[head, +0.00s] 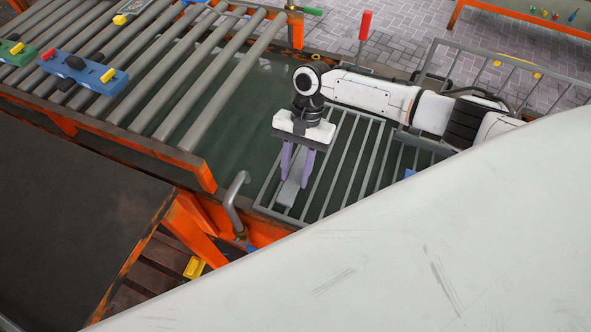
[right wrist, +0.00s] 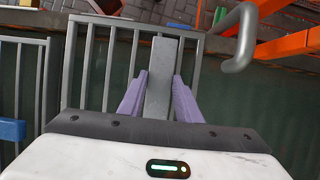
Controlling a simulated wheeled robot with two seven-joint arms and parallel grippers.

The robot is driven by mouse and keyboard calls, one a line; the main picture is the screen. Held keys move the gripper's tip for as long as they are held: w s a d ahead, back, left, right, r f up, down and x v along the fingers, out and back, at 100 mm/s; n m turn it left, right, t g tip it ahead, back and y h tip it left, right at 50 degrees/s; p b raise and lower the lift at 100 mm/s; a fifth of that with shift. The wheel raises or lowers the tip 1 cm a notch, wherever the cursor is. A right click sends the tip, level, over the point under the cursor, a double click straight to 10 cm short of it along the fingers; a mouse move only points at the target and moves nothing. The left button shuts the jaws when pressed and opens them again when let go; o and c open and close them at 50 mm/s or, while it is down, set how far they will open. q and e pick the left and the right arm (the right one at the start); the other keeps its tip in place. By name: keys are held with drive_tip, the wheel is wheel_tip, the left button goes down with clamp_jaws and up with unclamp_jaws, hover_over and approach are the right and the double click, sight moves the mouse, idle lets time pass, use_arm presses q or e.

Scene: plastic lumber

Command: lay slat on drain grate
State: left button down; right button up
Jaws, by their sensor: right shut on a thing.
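A grey slat (head: 290,190) is held between the purple fingers of my right gripper (head: 295,178). The slat is over the drain grate (head: 272,213), close to its bars and running roughly along them. I cannot tell whether it touches the bars. In the right wrist view the slat (right wrist: 160,75) sits between both fingers of the right gripper (right wrist: 160,78), with its far end near the rim of the grate (right wrist: 68,65). The gripper covers the slat's near end. My left gripper is not in view.
A bent grey pipe (head: 231,203) stands beside the grate's near-left corner. A roller conveyor (head: 190,105) with coloured blocks (head: 82,72) lies to the left. A second grate with a blue piece (head: 410,173) is at the right. A dark tabletop (head: 70,220) fills the lower left.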

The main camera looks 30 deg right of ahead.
drive_tip(key=shift+f, duration=0.4)
drive_tip(key=o, duration=1.3)
drive_tip(key=v, duration=1)
drive_tip(key=shift+r, duration=0.2)
